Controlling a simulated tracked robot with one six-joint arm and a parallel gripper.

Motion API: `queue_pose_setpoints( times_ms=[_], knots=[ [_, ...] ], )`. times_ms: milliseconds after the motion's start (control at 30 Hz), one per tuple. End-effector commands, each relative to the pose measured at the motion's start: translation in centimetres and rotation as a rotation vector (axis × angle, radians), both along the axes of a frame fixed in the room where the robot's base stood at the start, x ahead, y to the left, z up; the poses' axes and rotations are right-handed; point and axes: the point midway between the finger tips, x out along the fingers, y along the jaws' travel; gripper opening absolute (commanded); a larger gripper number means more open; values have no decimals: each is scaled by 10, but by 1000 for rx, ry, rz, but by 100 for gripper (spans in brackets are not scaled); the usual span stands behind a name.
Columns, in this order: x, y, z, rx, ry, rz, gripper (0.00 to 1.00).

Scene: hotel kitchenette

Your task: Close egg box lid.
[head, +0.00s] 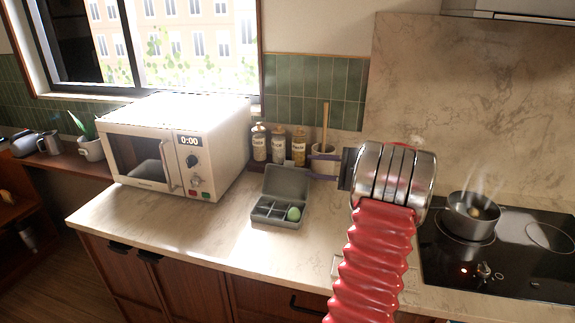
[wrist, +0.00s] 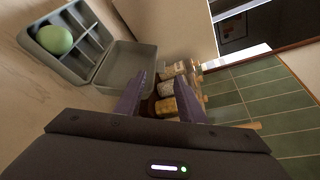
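The grey egg box (head: 272,222) sits on the counter, right of the microwave, with its lid (head: 287,181) standing open at the back. A green egg (head: 294,214) lies in its right front compartment; the other visible compartments look empty. In the wrist view the open lid (wrist: 125,68) and the egg (wrist: 54,39) show at the upper left. My gripper (head: 309,167) is to the right of the lid, with its two purple fingers apart and nothing between them. In the wrist view the fingers (wrist: 161,88) are also spread, and the left one overlaps the lid's edge; contact cannot be told.
The white microwave (head: 217,148) stands to the left. Several jars (head: 279,146) and a utensil pot (head: 325,152) stand behind by the green tiles. A steaming pan (head: 470,222) sits on the hob at right. Counter in front of the box is clear.

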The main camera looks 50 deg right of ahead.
Motion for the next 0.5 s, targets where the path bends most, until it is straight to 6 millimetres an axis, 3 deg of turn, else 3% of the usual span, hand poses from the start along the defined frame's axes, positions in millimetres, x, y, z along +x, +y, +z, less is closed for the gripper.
queue_pose_setpoints(
  times_ms=[500],
  knots=[
    [79,7,-18,1,0,4,36]
  ],
)
